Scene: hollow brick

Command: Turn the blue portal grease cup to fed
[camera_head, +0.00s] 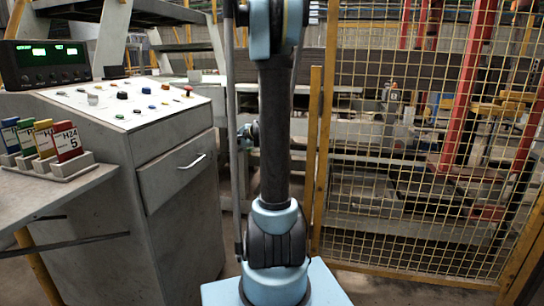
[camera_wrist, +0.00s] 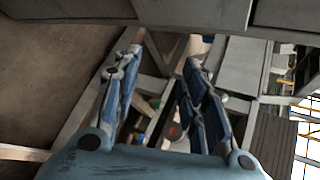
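I cannot pick out the blue portal grease cup for certain. In the head view a small bluish fitting (camera_head: 247,134) sits beside a grey upright pole, partly behind my arm, and its type and setting are too small to tell. In the wrist view my gripper (camera_wrist: 161,58) is open, with its two blue-and-black fingers apart and nothing held between them. A small dark round thing with a reddish face (camera_wrist: 174,131) shows beyond the gap between the fingers. My gripper is outside the head view.
A grey control cabinet (camera_head: 178,160) with several buttons and a display box (camera_head: 45,66) stands at left. Coloured tags (camera_head: 67,141) stand in a rack on a side shelf. A yellow mesh fence (camera_head: 420,150) closes off the right. Grey beams (camera_wrist: 190,12) cross the wrist view's top.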

